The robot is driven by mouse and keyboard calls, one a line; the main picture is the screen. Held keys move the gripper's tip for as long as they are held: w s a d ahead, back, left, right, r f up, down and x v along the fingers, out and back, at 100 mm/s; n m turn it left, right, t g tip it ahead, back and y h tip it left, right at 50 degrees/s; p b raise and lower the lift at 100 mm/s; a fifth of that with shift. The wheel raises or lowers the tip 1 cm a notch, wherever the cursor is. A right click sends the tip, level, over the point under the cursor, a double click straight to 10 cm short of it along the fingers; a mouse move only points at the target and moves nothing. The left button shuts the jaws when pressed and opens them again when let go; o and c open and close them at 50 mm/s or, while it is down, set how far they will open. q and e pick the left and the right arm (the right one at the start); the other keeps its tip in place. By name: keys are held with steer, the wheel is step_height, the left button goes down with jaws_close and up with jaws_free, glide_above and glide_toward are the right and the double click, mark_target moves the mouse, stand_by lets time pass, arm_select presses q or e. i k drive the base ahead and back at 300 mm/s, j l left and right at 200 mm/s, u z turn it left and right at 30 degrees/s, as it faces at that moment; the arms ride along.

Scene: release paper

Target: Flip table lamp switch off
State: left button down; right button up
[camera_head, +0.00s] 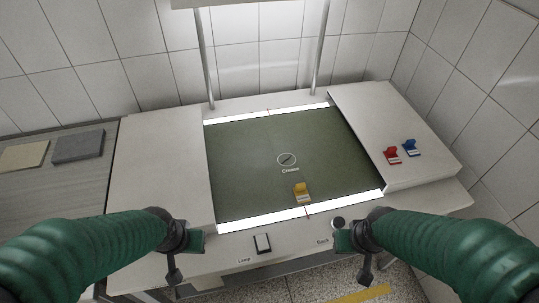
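The lamp switch (262,243) is a white rocker in a dark frame on the table's front edge, beside a label reading "Lamp". Its rocker position is too small to tell. The bright white strips (265,226) along the green mat look lit. My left gripper (184,257) is left of the switch, apart from it. My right gripper (357,255) is to the right, near a dark round knob (338,222) and a "Back" label. Neither gripper visibly holds anything; their finger gaps are not clear from this angle.
The green mat (245,165) bears a yellow clip-like piece (302,192). A red piece (392,155) and a blue piece (410,147) sit on the raised right panel (370,120). Two metal posts (205,60) rise at the back. The left white surface (155,170) is clear.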

mark_target(262, 241)
steer(key=l+u, duration=0.5)
steer(key=l, duration=0.5)
steer(key=k+l+u, duration=0.1)
steer(key=l+u, duration=0.35)
steer(key=l, duration=0.55)
steer(key=i+j+u, duration=0.2)
steer(key=i+j, duration=0.1)
steer(key=i, duration=0.1)
